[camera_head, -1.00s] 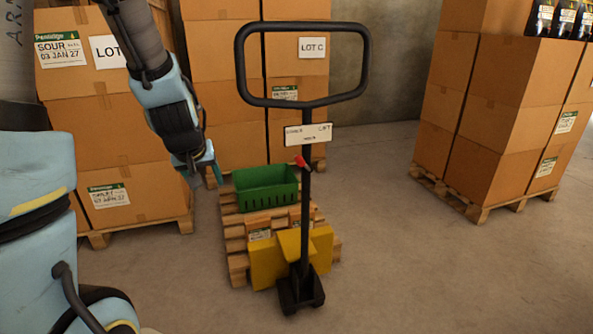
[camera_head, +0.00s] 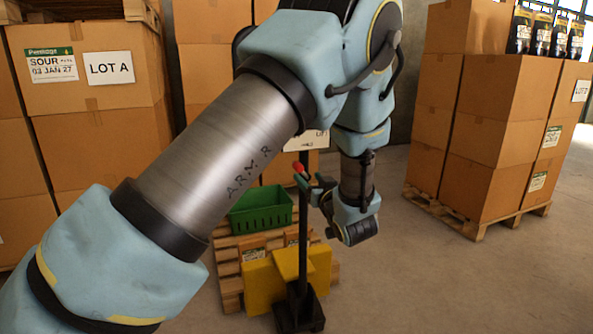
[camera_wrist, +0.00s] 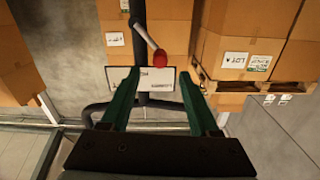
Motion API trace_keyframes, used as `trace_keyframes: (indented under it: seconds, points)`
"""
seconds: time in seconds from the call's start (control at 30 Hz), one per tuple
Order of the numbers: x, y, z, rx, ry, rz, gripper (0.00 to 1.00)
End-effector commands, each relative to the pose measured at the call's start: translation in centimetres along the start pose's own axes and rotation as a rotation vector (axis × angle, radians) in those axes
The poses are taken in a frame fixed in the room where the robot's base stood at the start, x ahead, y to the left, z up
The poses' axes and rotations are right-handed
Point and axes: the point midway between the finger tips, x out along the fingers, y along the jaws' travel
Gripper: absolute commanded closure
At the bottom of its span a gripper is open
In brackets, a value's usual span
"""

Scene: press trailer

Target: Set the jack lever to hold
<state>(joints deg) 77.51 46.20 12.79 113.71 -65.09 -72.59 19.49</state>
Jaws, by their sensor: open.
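The pallet jack has a yellow body (camera_head: 318,262) and a black upright column (camera_head: 303,228). Its lever has a red knob (camera_head: 299,167), which shows in the wrist view (camera_wrist: 158,58) on a short grey rod slanting from the column. A white label plate (camera_head: 313,139) sits on the column; LIFT is readable at its right, and my arm hides the rest. It shows upside down in the wrist view (camera_wrist: 165,83). My gripper (camera_head: 311,186) is beside the column near the knob. In the wrist view its green fingers (camera_wrist: 160,74) are open, with the knob ahead between their tips, apparently untouched.
A green crate (camera_head: 262,211) stands on a wooden pallet (camera_head: 229,283) behind the jack. Stacked cartons (camera_head: 94,80) stand at left, and more cartons (camera_head: 497,105) on a pallet at right. The floor at right (camera_head: 450,285) is clear. My arm hides most of the loop handle.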

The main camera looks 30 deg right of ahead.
Motion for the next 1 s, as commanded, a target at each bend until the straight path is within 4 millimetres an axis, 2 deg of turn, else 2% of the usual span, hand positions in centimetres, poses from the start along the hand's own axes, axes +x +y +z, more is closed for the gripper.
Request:
trace_keyframes:
  seconds: [0.3, 0.5, 0.7, 0.97, 1.0]
  points:
    - [5.8, -0.2, -0.1, 0.0, -0.002, -0.002, 0.38]
    - [8.7, -0.1, 0.0, 0.0, -0.002, -0.001, 0.38]
    - [9.8, -0.1, 0.1, 0.001, -0.003, 0.001, 0.38]
    - [9.9, -0.1, 0.1, 0.001, -0.003, 0.001, 0.38]
    - [9.9, -0.1, 0.1, 0.001, -0.003, 0.001, 0.43]
